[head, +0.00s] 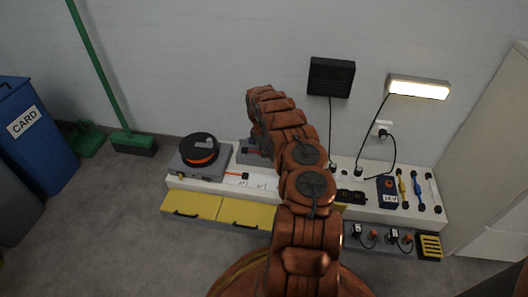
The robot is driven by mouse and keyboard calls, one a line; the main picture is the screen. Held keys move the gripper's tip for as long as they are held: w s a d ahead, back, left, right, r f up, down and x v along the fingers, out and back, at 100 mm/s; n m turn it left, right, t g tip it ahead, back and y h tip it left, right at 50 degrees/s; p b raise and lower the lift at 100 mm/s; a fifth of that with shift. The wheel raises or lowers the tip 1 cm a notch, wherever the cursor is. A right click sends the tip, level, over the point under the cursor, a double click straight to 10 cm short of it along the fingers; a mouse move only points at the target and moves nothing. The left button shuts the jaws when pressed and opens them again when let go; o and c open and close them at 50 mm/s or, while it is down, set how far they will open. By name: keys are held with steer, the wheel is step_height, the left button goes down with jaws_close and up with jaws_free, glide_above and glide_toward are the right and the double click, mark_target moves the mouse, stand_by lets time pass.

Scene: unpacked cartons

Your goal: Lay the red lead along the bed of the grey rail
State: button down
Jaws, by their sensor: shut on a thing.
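A short orange-red strip, probably the red lead (235,174), lies on the white bench top to the right of a black reel (200,147). The reel has an orange-red band and sits on a grey base. Where the strip runs on the right I cannot tell. A grey block (252,150) stands at the back of the bench, partly covered by my arm; whether it belongs to the grey rail I cannot tell. No clear rail bed shows. My arm rises over the middle of the bench and bends down behind its own links. My gripper is hidden there.
The white bench (386,215) has yellow drawers (192,203) below. Black sockets (350,196), a dark blue box (387,188) and several coloured leads (419,192) fill its right side. A lit lamp (418,89) hangs above. A blue bin (30,140) and green broom (130,140) stand left.

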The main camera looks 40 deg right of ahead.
stand_by(0.3)
steer(key=c, duration=0.9)
jaws_free()
steer(key=shift+c, duration=0.2)
steer(key=shift+w+a+r+p, duration=0.15)
steer(key=shift+r+p, duration=0.95)
steer(key=shift+r, duration=0.65)
steer(key=shift+w+a+r+p, duration=0.15)
steer(key=shift+r+p, duration=0.9)
steer(key=shift+r, duration=0.65)
steer(key=shift+d, duration=0.1)
